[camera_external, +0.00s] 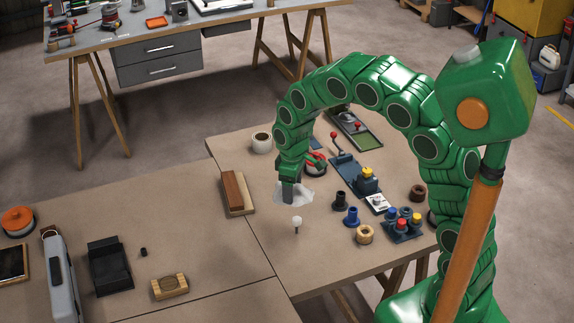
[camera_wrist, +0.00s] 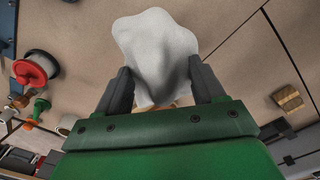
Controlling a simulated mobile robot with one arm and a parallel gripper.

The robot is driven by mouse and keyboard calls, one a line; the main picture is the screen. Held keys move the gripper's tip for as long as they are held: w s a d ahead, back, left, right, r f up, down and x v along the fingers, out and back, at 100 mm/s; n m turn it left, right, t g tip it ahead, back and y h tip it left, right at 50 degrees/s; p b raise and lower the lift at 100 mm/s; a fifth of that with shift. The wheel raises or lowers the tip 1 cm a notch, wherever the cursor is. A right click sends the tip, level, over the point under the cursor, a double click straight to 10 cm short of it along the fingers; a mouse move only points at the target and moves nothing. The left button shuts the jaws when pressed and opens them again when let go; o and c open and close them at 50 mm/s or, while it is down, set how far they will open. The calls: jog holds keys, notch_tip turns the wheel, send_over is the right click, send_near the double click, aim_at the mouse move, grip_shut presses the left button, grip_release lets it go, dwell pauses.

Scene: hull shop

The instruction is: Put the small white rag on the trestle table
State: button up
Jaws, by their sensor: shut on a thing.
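The small white rag (camera_external: 302,194) is at my gripper's fingertips, over the near worktable (camera_external: 222,270). My gripper (camera_external: 288,198) points down and is shut on the rag. In the wrist view the rag (camera_wrist: 155,45) spreads out between and beyond the two dark fingers of my gripper (camera_wrist: 158,88). I cannot tell whether the rag still touches the tabletop. A far table (camera_external: 225,17) with wooden trestle legs stands at the back left, apart from the near one. The near table also shows wooden legs at lower right.
A wooden block (camera_external: 234,192) lies left of the rag and a white-topped peg (camera_external: 297,222) in front. A white pot (camera_external: 262,143) stands behind. Levers, coloured knobs and rings crowd the right. The far table holds spools and an orange tray (camera_external: 157,21). Open floor separates the tables.

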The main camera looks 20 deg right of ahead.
jog(key=s+a+n, duration=0.3)
jog(key=s+a, duration=0.6)
jog(key=a, duration=0.3)
jog(key=shift+a+n, duration=0.3)
jog(key=shift+n, duration=0.1)
send_over(224, 243)
jog(key=s+d, duration=0.1)
notch_tip(224, 243, down, 8)
jog(key=shift+f, duration=0.15)
jog(key=shift+w+a+f, duration=0.4)
jog(key=shift+w+f, duration=0.05)
jog(key=shift+f, duration=0.2)
jog(key=shift+w+a+f, duration=0.1)
jog(key=shift+f, duration=1.55)
jog(key=shift+f, duration=0.15)
jog(key=o, duration=1)
